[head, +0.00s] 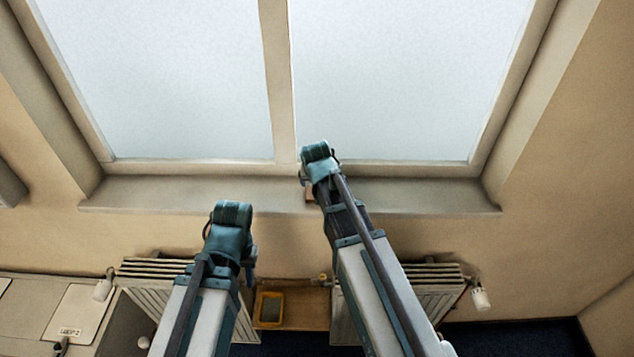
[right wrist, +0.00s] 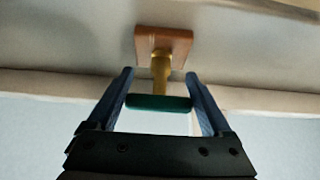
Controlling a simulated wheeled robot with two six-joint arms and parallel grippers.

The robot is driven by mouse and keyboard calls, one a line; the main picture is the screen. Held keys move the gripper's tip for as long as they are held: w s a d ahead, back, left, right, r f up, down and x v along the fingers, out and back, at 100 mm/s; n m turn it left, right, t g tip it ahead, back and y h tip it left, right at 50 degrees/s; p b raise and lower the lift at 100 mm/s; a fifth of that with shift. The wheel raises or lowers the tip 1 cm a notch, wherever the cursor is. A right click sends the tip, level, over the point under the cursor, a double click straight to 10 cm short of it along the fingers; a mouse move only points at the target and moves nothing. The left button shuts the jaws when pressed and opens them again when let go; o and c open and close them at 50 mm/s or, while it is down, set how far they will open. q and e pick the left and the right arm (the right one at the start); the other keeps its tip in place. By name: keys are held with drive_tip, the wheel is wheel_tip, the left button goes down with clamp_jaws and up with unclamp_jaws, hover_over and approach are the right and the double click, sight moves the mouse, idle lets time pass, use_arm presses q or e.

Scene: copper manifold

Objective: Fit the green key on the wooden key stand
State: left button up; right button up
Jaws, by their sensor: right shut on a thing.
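In the right wrist view, the green key's crossbar (right wrist: 158,102) lies across my right gripper (right wrist: 160,100), whose two blue fingers are closed on its ends. A brass-yellow shaft (right wrist: 160,72) runs from the crossbar to the square wooden key stand (right wrist: 178,42). The shaft meets the stand's face in the picture; I cannot tell how far it is seated. In the head view, a small piece of the stand (head: 311,197) shows on the window sill, mostly behind my right arm. My left gripper (head: 249,274) hangs low in front of the wall; its jaw gap is hidden.
The grey sill (head: 420,195) runs below the frosted window and is clear to the right. Ribbed radiators (head: 150,268) stand on both sides below it. Between them is a wooden board with a yellow-rimmed tray (head: 258,308). A labelled panel (head: 72,312) is at lower left.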

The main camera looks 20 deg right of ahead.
drive_tip(key=shift+f, duration=0.25)
drive_tip(key=o, duration=1)
drive_tip(key=shift+o, duration=0.2)
drive_tip(key=shift+r, duration=0.15)
drive_tip(key=p+v, duration=1.1)
drive_tip(key=v, duration=0.2)
drive_tip(key=shift+s+r+p, duration=0.25)
drive_tip(key=shift+p, duration=0.15)
drive_tip(key=shift+f, duration=0.1)
